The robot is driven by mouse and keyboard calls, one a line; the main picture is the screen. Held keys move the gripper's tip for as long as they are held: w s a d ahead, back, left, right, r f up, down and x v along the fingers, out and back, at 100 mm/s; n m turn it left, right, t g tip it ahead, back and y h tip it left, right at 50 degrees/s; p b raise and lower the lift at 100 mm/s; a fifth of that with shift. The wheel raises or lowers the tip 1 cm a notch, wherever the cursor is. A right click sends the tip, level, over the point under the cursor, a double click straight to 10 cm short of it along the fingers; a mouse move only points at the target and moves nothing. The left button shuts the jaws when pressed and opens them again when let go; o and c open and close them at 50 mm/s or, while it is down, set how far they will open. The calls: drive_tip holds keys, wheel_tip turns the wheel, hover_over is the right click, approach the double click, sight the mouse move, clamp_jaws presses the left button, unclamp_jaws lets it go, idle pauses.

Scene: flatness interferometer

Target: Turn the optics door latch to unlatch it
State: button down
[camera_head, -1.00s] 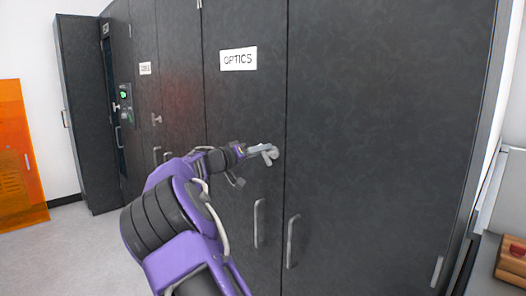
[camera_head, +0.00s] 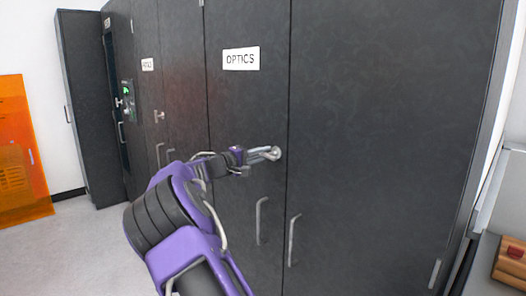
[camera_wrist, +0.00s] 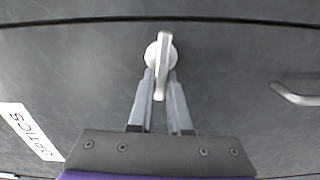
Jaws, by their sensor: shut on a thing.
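The optics door (camera_head: 245,110) is a dark grey panel with a white OPTICS label (camera_head: 241,58). Its silver latch (camera_head: 276,153) has a round base and a lever, near the door's right-hand seam. In the head view the lever lies roughly level, pointing left from the base. My gripper (camera_head: 264,154) is at the latch. In the wrist view my gripper (camera_wrist: 161,82) has its two grey fingers on either side of the latch lever (camera_wrist: 161,70), shut on it. The fingertips reach close to the round base. The door looks closed.
Vertical bar handles sit below the latch, one on the optics door (camera_head: 260,221) and one on the panel to its right (camera_head: 293,240). More cabinet doors stand to the left. An orange panel (camera_head: 22,150) is at far left. A worktop with a wooden block (camera_head: 510,262) is at far right.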

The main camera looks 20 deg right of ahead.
drive_tip(key=shift+f+n, duration=0.1)
drive_tip(key=shift+n, duration=0.2)
idle(0.4)
drive_tip(key=c, duration=0.9)
unclamp_jaws()
drive_tip(key=shift+o, duration=0.2)
drive_tip(key=shift+a, duration=0.1)
drive_tip(key=v, duration=1.7)
drive_tip(key=shift+a, duration=0.1)
